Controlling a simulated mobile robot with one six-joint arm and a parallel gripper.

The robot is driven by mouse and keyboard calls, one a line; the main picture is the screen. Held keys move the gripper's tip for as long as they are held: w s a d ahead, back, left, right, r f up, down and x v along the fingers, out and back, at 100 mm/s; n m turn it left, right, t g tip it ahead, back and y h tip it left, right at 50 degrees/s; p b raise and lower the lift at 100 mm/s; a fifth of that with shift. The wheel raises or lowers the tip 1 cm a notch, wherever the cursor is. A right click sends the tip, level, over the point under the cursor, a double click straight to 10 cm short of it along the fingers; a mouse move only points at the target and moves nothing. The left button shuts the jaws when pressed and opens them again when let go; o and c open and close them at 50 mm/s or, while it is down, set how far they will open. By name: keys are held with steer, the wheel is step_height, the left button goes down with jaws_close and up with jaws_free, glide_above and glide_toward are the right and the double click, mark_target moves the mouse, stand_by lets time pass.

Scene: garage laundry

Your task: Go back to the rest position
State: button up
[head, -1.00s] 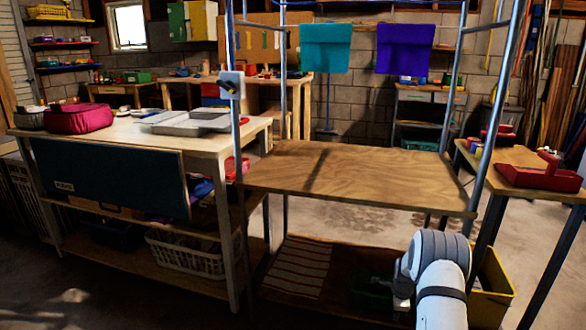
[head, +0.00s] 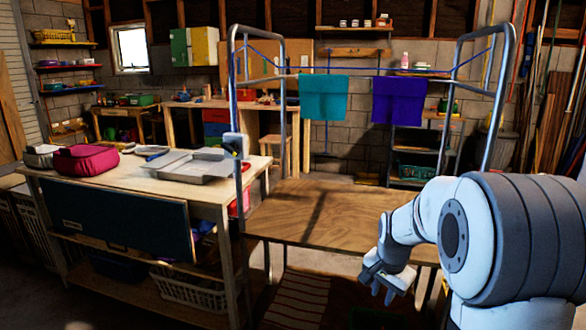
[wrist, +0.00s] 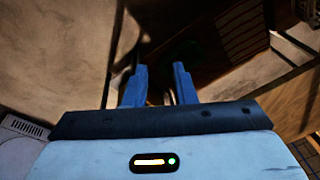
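My gripper (head: 383,287) is at the lower right in the head view, in front of the wooden shelf's near edge. In the wrist view its two blue fingers (wrist: 160,88) stand apart with nothing between them, so it is open and empty. My arm fills the lower right of the head view and is bent, with the gripper hanging from the wrist.
The wooden shelf (head: 330,212) of the metal-framed rack is bare. A teal cloth (head: 323,97) and a purple cloth (head: 398,100) hang on its line. The workbench (head: 110,177) at left bears a maroon bag (head: 85,160) and grey trays (head: 190,166).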

steer(key=s+a+r+n+p, duration=0.3)
steer(key=s+r+p, duration=0.3)
steer(key=s+r, duration=0.4)
steer(key=s+a+r+n+p, duration=0.3)
steer(key=s+r+n+p, duration=0.3)
steer(key=s, duration=0.8)
step_height(320, 180, up, 4)
steer(key=shift+a+f, duration=0.15)
steer(key=shift+a, duration=0.1)
